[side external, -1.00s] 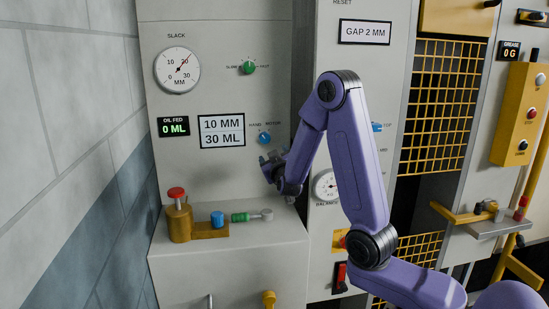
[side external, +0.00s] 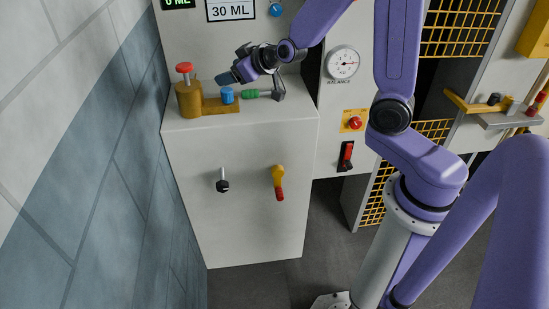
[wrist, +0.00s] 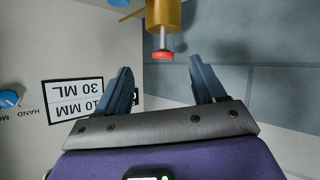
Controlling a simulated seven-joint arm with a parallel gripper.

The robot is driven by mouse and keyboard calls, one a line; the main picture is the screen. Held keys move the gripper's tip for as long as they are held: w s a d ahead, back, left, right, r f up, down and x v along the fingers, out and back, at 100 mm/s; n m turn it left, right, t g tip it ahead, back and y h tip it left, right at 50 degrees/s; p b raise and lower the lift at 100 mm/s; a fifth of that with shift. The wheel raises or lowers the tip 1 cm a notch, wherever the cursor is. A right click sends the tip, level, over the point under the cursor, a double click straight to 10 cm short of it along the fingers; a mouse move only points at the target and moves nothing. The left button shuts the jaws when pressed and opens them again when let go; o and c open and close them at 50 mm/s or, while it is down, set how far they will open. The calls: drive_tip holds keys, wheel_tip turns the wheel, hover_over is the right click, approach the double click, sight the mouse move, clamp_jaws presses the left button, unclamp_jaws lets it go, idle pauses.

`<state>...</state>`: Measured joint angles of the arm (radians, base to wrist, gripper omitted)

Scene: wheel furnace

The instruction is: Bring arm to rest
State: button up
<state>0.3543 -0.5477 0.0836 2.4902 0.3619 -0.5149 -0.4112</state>
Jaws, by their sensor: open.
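My purple arm's gripper (side external: 228,77) is above the cabinet's ledge in the side external view, pointing left and down. It is open, and nothing shows between its fingers. In the wrist view the two blue-grey fingers (wrist: 165,82) are spread apart. Beyond them is the brass oiler (wrist: 163,14) with its red button (wrist: 167,56). In the side external view the oiler (side external: 189,100) stands upright on the ledge, left of my gripper and apart from it. A blue cap (side external: 227,95) and a green-handled piece (side external: 251,94) lie just below my gripper.
The cabinet (side external: 245,225) front carries a black knob (side external: 223,184) and a yellow lever with a red grip (side external: 279,183). A grey wall (side external: 95,150) closes the left. A gauge (side external: 342,63) and a red switch (side external: 346,156) are on the panel to the right.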

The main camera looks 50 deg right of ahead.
drive_tip(key=s+a+f+n+g+y, duration=0.2)
drive_tip(key=s+a+n+g, duration=0.15)
drive_tip(key=s+a, duration=0.35)
drive_tip(key=s+a+f+n+g+y, duration=0.15)
drive_tip(key=s+a+g, duration=0.25)
drive_tip(key=s, duration=0.5)
drive_tip(key=s+d+n+g+h, duration=0.1)
drive_tip(key=s+d+n+g, duration=0.1)
drive_tip(key=s, duration=0.7)
drive_tip(key=s+d+n+g+h, duration=0.2)
drive_tip(key=s+d+n, duration=0.1)
drive_tip(key=s, duration=0.7)
drive_tip(key=shift+r, duration=0.4)
